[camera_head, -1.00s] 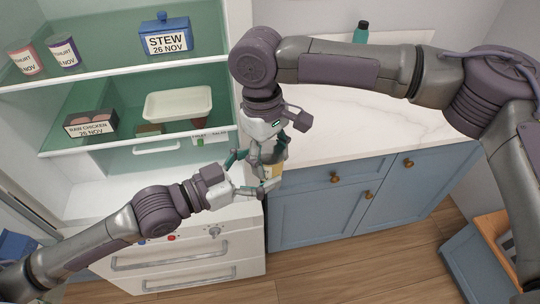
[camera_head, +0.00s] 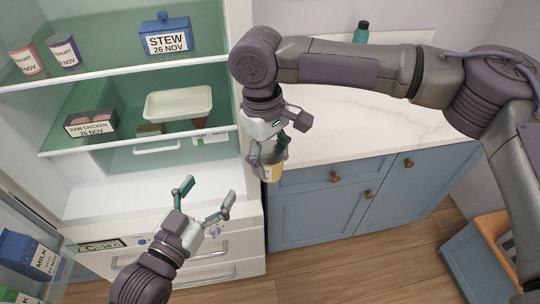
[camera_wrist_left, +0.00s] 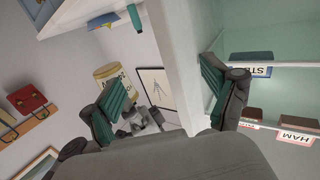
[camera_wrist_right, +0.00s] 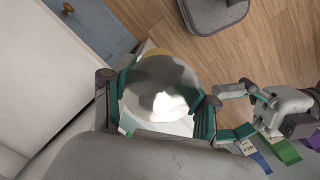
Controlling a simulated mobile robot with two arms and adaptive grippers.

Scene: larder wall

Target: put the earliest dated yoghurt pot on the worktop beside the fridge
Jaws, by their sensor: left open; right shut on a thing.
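A yellow-banded pot (camera_head: 271,170) is held in my right gripper (camera_head: 269,158), in front of the worktop's left end and beside the fridge. The pot's pale, shiny top shows between the fingers in the right wrist view (camera_wrist_right: 160,95). Its label shows in the left wrist view (camera_wrist_left: 108,73), but I cannot read a date. My left gripper (camera_head: 206,193) is open and empty, below and left of the pot. Two yoghurt pots, one pink (camera_head: 26,60) and one purple (camera_head: 63,52), stand on the fridge's upper shelf; both labels are partly legible. The pale worktop (camera_head: 365,118) is right of the fridge.
The upper shelf also holds a blue stew pot (camera_head: 165,36). Raw chicken (camera_head: 91,123) and a white tray (camera_head: 179,104) are on the shelf below. Milk (camera_head: 28,254) is in the door at left. The worktop's middle is clear.

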